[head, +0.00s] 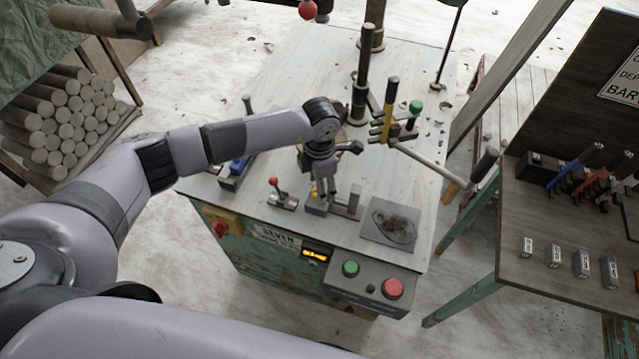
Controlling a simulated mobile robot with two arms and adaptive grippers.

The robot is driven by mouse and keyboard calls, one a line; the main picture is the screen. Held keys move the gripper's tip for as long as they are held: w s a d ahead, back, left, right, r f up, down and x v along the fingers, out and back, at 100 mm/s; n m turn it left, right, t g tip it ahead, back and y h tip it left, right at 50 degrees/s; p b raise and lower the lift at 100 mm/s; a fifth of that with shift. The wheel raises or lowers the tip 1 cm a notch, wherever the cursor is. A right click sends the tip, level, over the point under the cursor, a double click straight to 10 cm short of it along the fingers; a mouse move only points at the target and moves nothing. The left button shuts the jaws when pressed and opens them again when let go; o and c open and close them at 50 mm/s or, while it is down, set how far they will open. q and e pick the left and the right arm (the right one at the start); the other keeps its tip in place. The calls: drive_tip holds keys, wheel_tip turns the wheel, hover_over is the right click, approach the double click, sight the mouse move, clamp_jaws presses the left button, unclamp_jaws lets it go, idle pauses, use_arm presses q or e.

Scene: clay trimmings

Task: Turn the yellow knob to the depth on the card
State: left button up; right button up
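My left gripper (322,188) points down over the table of the drill-like machine, just above a small grey block (317,209). A small yellow patch shows between the fingers and the block; it may be the yellow knob, but the gripper mostly hides it. I cannot tell whether the fingers touch it or how far apart they are. A white card (625,82) with black print hangs on the dark board at the right edge. It is cut off by the frame, and I cannot read a depth on it. My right gripper is out of view.
A red-knobbed lever (274,183) stands left of the gripper. A yellow-and-black post (389,110) and long lever (440,168) stand behind. Green (350,268) and red (393,289) buttons sit in front, beside a lit display (315,255). A wooden side table (535,275) stands right.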

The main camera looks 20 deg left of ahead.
use_arm(q)
drive_tip(key=shift+f, duration=0.8)
drive_tip(key=shift+c, duration=0.2)
drive_tip(key=c, duration=1.1)
